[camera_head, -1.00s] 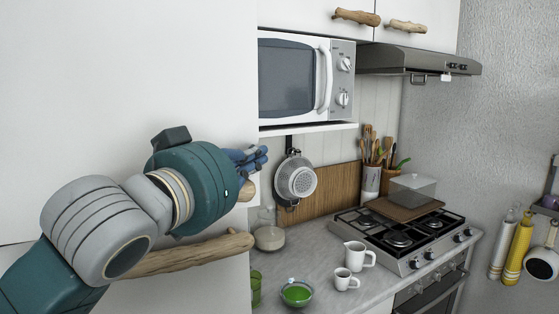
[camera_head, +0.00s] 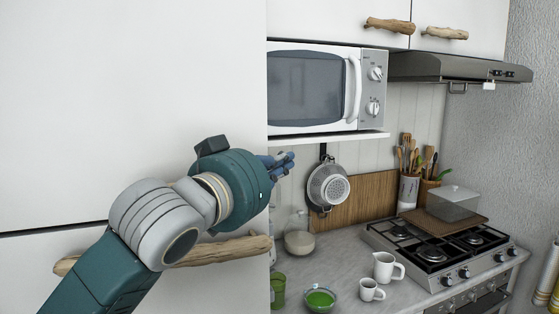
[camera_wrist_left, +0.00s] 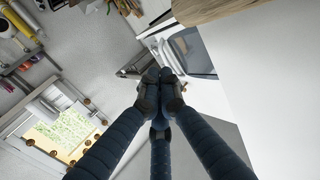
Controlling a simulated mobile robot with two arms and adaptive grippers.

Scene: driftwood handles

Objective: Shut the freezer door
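A tall white appliance front fills the left of the head view. A thin dark seam splits it into an upper door (camera_head: 130,110) and a lower panel (camera_head: 30,275). I cannot tell which is the freezer door, though the upper one looks nearly flush. A driftwood handle (camera_head: 235,250) lies across the lower panel, partly behind my left arm. My left gripper (camera_head: 281,161) is at the upper door's right edge, with its fingers pointing past it; contact cannot be told. In the left wrist view its fingers (camera_wrist_left: 161,88) are together and empty, beside a white surface (camera_wrist_left: 265,70). My right gripper is not in view.
Right of the appliance are a microwave (camera_head: 312,88) on a shelf and a counter (camera_head: 345,262) with a green bowl (camera_head: 320,300), white jugs (camera_head: 385,267) and a hob (camera_head: 440,248). A colander (camera_head: 328,186) hangs on the wall.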

